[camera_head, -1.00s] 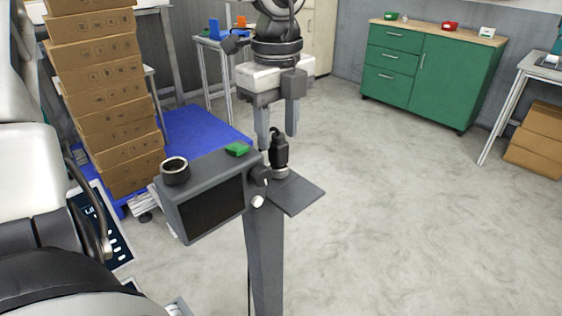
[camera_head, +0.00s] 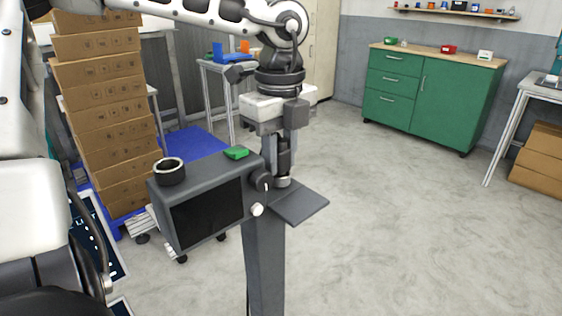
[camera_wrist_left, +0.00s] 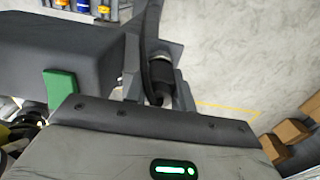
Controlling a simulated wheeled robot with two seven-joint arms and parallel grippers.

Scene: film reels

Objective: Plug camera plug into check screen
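The check screen (camera_head: 207,213) is a dark grey box with a black panel, standing on a post left of centre in the head view. Its grey side (camera_wrist_left: 85,62) fills the upper left of the wrist view. The camera plug (camera_head: 283,160) is black and stands upright on the small shelf at the screen's right side. My left gripper (camera_head: 282,155) points down over it, with a finger on each side. In the wrist view the plug (camera_wrist_left: 161,75) and a dark cable lie between the fingers, which look open around it; contact is unclear. My right gripper is out of view.
Stacked cardboard boxes (camera_head: 108,110) stand behind left. A green cabinet (camera_head: 430,95) is far right; the floor between is clear.

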